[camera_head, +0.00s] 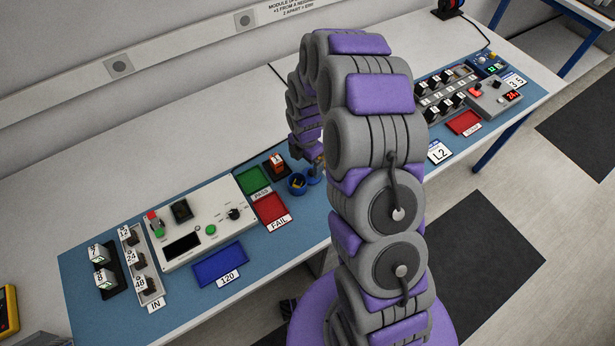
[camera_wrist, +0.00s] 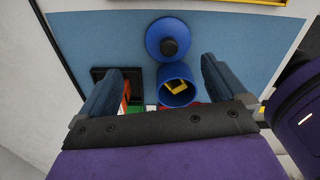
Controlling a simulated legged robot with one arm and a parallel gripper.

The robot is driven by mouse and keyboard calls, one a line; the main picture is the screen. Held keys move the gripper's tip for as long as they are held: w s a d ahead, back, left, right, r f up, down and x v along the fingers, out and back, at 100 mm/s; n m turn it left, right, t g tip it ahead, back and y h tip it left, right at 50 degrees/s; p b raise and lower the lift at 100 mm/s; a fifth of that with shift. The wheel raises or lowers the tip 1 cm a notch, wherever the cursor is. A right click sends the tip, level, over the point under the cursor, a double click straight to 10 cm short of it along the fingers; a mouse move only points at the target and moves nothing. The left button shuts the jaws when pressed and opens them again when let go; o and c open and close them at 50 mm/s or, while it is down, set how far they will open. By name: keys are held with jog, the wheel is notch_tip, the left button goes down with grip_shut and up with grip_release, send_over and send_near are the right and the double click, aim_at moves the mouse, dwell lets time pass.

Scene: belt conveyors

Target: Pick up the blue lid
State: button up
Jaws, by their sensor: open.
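The blue lid (camera_wrist: 160,26) is a round disc with a black knob. It lies on the blue mat just beyond the blue cup (camera_wrist: 178,73) in the wrist view, at or very near its rim. The cup is open and holds something yellow and dark. In the head view the cup (camera_head: 297,185) stands at mid-bench, with the lid (camera_head: 315,178) to its right, partly hidden by my arm. My gripper (camera_wrist: 163,66) is open and empty, its fingers on either side of the cup in the picture, with the lid ahead between them. My gripper's tips are hard to make out in the head view.
A dark holder (camera_head: 276,166) with a red-and-white piece stands left of the cup. Green (camera_head: 253,181) and red (camera_head: 270,208) trays lie nearby. A white control panel (camera_head: 195,222) and blue tray (camera_head: 220,264) are further left. The mat beyond the lid is clear.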

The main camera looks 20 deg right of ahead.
aim_at(310, 171)
jog(key=shift+d+f, duration=0.3)
jog(key=shift+d, duration=0.05)
jog(key=shift+s+d+f+b, duration=0.2)
jog(key=shift+d+f+b, duration=0.05)
jog(key=shift+d+f, duration=0.3)
jog(key=shift+s+d+f+b, duration=0.15)
jog(key=shift+d+f+b, duration=0.2)
jog(key=shift+f, duration=0.3)
jog(key=shift+a+f, duration=0.2)
jog(key=shift+f, duration=1)
jog(key=shift+a+f, duration=0.15)
jog(key=shift+a, duration=0.4)
jog(key=shift+d, duration=0.65)
jog(key=c, duration=0.7)
jog(key=shift+a, duration=0.45)
jog(key=c, duration=0.5)
